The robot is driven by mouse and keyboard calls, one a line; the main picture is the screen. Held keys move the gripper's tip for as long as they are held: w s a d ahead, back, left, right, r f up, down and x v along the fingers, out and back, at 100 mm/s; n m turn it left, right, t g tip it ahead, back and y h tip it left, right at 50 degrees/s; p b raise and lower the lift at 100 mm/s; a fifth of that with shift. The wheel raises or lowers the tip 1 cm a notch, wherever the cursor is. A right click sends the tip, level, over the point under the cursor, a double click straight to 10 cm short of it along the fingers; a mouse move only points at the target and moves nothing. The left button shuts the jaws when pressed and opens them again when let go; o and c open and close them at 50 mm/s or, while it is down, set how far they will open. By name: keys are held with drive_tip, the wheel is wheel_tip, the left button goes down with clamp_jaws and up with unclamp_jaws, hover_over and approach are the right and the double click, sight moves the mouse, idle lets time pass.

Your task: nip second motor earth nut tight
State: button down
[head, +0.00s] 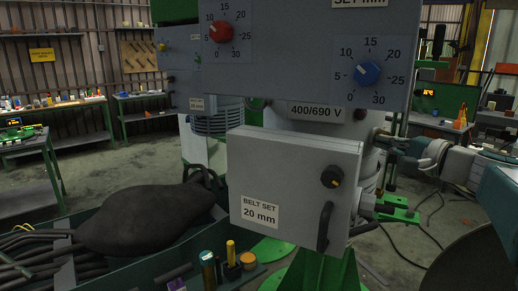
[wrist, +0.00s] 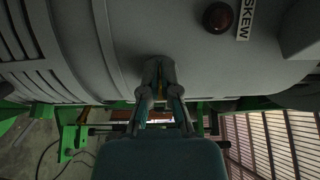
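The grey second motor (wrist: 215,75) fills the upper part of the wrist view, with ribs at its left. My gripper (wrist: 160,68) points at its lower side, with its fingertips close together against the housing. A small brass-coloured piece, apparently the earth nut (wrist: 160,88), shows in the narrow gap between the fingers; most of it is hidden. In the head view my gripper (head: 380,138) reaches in from the right to the grey motor body behind the control boxes. The fingertips and nut cannot be made out clearly there.
The belt-set box (head: 290,185) and the dial panel (head: 300,50) stand in front of the motor. A dark green tray (head: 120,262) with a dark bag (head: 150,215) and rods is at lower left. Cables lie on the floor at right. A dark red button (wrist: 217,17) sits on the housing.

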idle(0.4)
drive_tip(key=shift+s+a, duration=0.2)
drive_tip(key=shift+a, duration=0.05)
drive_tip(key=v, duration=0.6)
drive_tip(key=shift+f+x, duration=0.2)
drive_tip(key=shift+x, duration=2.85)
drive_tip(key=shift+w+d, duration=0.15)
drive_tip(key=shift+d, duration=0.2)
drive_tip(key=shift+r, duration=0.3)
